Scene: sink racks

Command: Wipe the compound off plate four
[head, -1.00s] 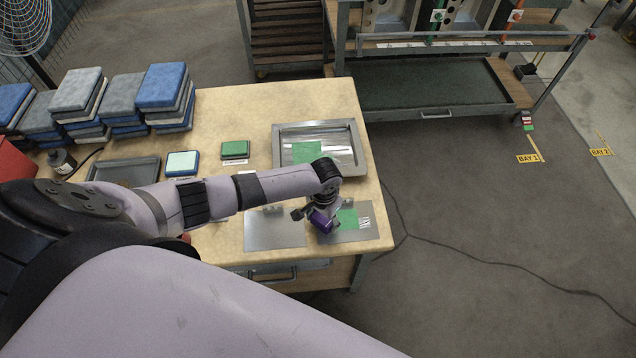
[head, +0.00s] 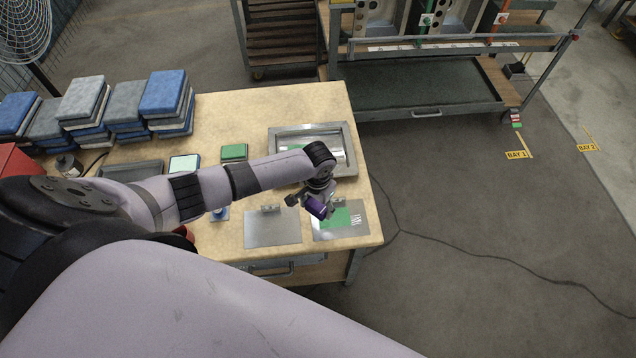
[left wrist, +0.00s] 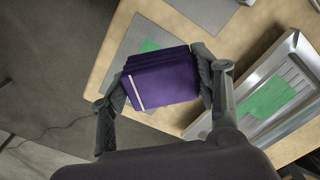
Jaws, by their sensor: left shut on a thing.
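My left gripper (head: 313,208) is shut on a folded purple cloth pad (left wrist: 163,82), which has a pale stripe along one edge. In the head view the pad covers the upper left part of a grey metal plate (head: 326,233) at the table's front right corner. In the left wrist view the green patch (left wrist: 150,46) shows partly behind the pad. I cannot tell whether the pad touches the plate. My right gripper is not in view.
A bare metal plate (head: 270,232) lies just left. A metal tray (head: 353,150) with a green patch inside (left wrist: 270,97) stands behind. Stacked blue and grey pads (head: 165,92), a green block (head: 234,152) and a dark tray (head: 130,170) occupy the table's back left.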

